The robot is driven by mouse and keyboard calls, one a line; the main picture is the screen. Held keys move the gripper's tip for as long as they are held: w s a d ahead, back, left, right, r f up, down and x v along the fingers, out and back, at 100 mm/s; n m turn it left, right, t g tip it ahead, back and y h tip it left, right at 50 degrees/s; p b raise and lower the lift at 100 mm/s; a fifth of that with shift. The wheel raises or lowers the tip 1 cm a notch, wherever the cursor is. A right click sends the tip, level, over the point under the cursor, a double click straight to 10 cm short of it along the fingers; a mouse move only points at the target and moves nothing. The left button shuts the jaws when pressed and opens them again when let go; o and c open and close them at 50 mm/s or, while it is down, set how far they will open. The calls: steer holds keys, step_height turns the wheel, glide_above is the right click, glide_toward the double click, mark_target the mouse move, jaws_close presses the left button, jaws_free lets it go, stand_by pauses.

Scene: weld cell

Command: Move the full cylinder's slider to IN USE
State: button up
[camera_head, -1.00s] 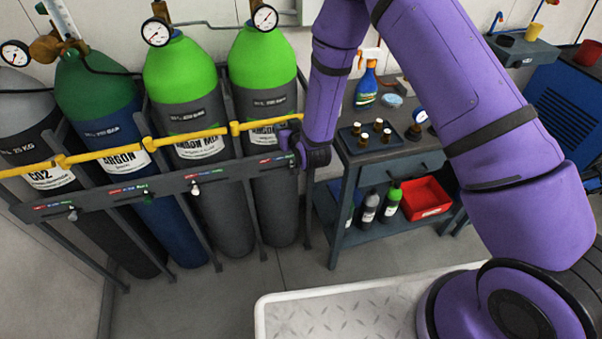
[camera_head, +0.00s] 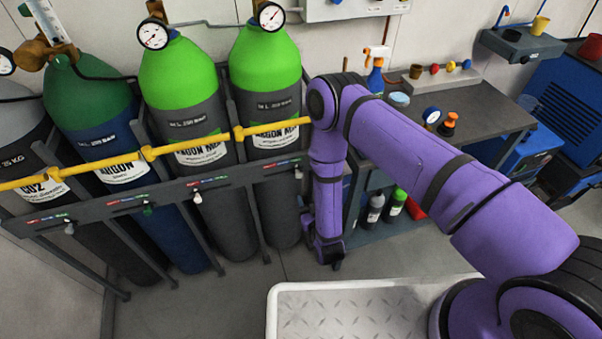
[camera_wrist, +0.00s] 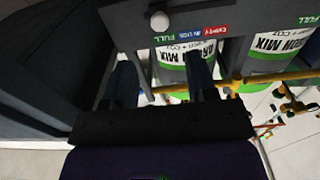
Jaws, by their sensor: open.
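A rack of gas cylinders stands at the left in the head view. The right ARGON MIX cylinder (camera_head: 265,75) has a bright green top. Its slider knob (camera_head: 298,174) sits at the green right end of its label strip on the grey rail (camera_head: 240,178). The left ARGON MIX knob (camera_head: 196,197) is near the red end. In the wrist view, a pale round knob (camera_wrist: 159,20) is beside the green FULL mark, with IN USE and EMPTY to its right. My gripper (camera_wrist: 160,62) is open and empty, its fingers pointing toward the rail, apart from the knob.
A yellow bar (camera_head: 195,148) crosses in front of the cylinders above the rail. A grey workbench (camera_head: 475,112) with small items stands right of the rack, close to my arm. The floor (camera_head: 235,285) before the rack is clear.

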mark_target(299, 176)
steer(key=x, duration=1)
steer(key=shift+w, duration=0.35)
